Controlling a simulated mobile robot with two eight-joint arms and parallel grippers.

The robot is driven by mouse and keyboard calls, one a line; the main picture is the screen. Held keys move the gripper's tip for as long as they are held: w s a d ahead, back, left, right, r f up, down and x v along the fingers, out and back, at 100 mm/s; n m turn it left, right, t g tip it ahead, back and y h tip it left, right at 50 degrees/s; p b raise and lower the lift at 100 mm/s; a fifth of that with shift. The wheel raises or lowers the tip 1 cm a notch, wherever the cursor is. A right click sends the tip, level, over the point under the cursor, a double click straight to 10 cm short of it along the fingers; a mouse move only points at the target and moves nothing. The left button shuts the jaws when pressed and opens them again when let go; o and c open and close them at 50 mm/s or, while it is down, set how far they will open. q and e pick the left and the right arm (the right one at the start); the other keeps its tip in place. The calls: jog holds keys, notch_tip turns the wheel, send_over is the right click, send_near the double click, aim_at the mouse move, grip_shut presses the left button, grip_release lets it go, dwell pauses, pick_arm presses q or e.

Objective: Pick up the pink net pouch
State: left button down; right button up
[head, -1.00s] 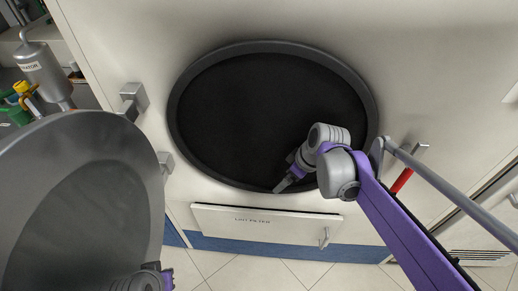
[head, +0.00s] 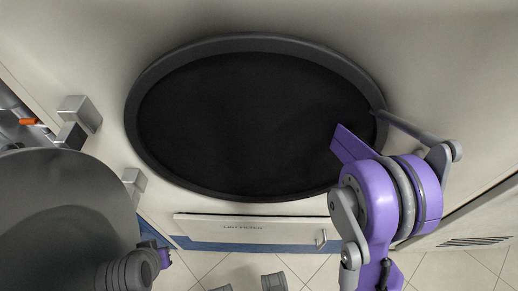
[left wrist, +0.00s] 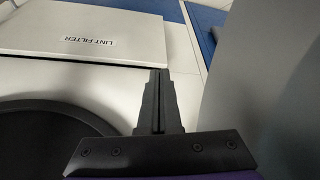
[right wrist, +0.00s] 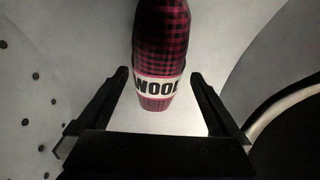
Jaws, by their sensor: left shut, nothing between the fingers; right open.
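The pink net pouch (right wrist: 160,45), with dark checks and a white band reading WOOL, lies on the pale metal inside the drum in the right wrist view. My right gripper (right wrist: 158,76) is open, its fingers to either side of the pouch's near end in that picture. I cannot tell whether the pouch is between them in depth. In the head view my right arm reaches into the dark round opening (head: 250,125); its gripper and the pouch are hidden there. My left gripper (left wrist: 159,74) is shut and empty, near the lint filter panel in the left wrist view.
The round grey door (head: 60,190) stands open at the left, beside my left arm. The opening's dark rim (head: 135,125) surrounds my right arm's path. A LINT FILTER panel (head: 200,228) is below. The drum wall (right wrist: 25,80) has holes at left.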

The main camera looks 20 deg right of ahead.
aim_at(262, 143)
jog(key=x, duration=0.5)
jog(key=shift+w+a+r+b, duration=0.15)
jog(key=shift+w+a+b, duration=0.05)
jog(key=shift+w+b, duration=0.1)
jog(key=c, duration=1.5)
jog(key=shift+o, duration=0.2)
jog(key=shift+r, duration=0.1)
